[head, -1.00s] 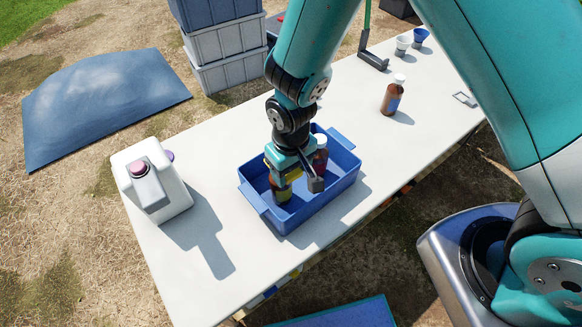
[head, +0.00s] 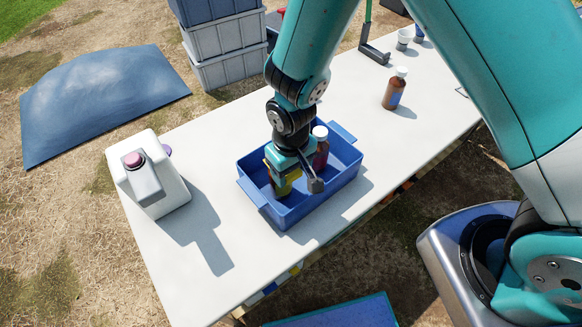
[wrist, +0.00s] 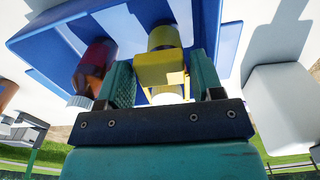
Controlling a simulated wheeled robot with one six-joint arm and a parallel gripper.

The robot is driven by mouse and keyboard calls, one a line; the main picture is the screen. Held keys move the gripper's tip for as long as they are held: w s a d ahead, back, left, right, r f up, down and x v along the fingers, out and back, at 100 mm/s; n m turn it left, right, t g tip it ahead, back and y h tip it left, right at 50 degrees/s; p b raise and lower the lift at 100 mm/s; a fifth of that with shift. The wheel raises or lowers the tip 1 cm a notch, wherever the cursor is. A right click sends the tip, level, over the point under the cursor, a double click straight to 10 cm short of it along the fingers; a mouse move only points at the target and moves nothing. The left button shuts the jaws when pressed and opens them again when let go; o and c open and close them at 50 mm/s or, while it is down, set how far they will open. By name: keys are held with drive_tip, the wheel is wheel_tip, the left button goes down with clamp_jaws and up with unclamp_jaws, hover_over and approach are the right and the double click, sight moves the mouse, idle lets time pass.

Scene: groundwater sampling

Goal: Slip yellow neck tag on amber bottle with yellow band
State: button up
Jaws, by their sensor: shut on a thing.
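The yellow neck tag (wrist: 158,68) is held between the two teal fingers of my gripper (wrist: 163,85), which is shut on it. The bottle with the yellow band (wrist: 162,38) stands in the blue tray, directly at the tag in the wrist view. Its white cap (wrist: 167,97) shows between the fingers, on the near side of the tag. The tag is at the bottle's neck; I cannot tell whether it is fully around it. In the head view my gripper (head: 296,180) is down in the tray and partly hides this bottle (head: 280,188).
The blue tray (head: 345,180) also holds a bottle with a red band (head: 320,155) close beside my gripper. An amber bottle with a blue label (head: 394,92) stands farther back on the white table (head: 215,130). A white jug (head: 160,190) stands at the left.

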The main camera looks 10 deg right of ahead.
drive_tip(key=shift+f, duration=0.35)
drive_tip(key=o, duration=0.8)
drive_tip(key=shift+r, duration=0.1)
wheel_tip(320, 180, up, 17)
drive_tip(key=shift+r+b, duration=0.15)
drive_tip(key=shift+b, duration=0.85)
